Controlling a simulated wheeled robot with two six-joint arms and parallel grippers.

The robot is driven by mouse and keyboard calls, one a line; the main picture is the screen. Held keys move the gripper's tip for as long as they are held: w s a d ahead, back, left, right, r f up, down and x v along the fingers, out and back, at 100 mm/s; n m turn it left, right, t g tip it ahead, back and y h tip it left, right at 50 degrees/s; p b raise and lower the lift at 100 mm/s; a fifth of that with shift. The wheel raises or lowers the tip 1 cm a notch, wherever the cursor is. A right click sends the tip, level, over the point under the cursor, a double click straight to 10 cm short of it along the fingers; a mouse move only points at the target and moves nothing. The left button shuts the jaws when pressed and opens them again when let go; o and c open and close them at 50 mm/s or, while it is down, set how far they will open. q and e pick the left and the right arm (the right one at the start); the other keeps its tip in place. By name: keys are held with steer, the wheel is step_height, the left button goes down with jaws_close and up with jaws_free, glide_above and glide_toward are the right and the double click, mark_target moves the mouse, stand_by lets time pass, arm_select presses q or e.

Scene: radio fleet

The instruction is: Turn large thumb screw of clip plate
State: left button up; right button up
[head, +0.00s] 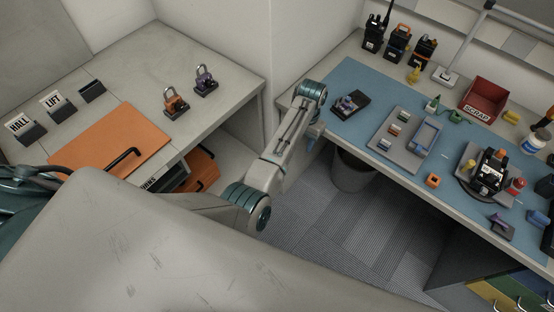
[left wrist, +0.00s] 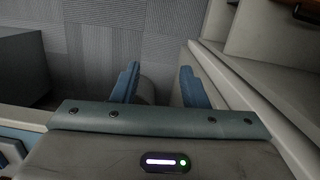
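I cannot pick out the clip plate or its large thumb screw for certain; the parts are too small in the head view. A black radio (head: 489,170) with orange and yellow parts stands on a round dark stand (head: 466,187) on the blue mat. My left gripper (head: 311,143) hangs by the left front edge of the workbench, pointing down and well away from the radio. In the left wrist view its two blue fingers (left wrist: 160,88) are apart with nothing between them. My right gripper is not in view.
Several radios stand at the back. A waste bin (head: 352,172) stands below the edge. Two padlocks (head: 175,103) are on the left counter.

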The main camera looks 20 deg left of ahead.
arm_select(q)
steer(key=s+a+f+n+t, duration=0.1)
steer(key=s+a+f, duration=0.2)
steer(key=s+a, duration=0.2)
steer(key=shift+s+a, duration=0.3)
steer(key=shift+s, duration=1.25)
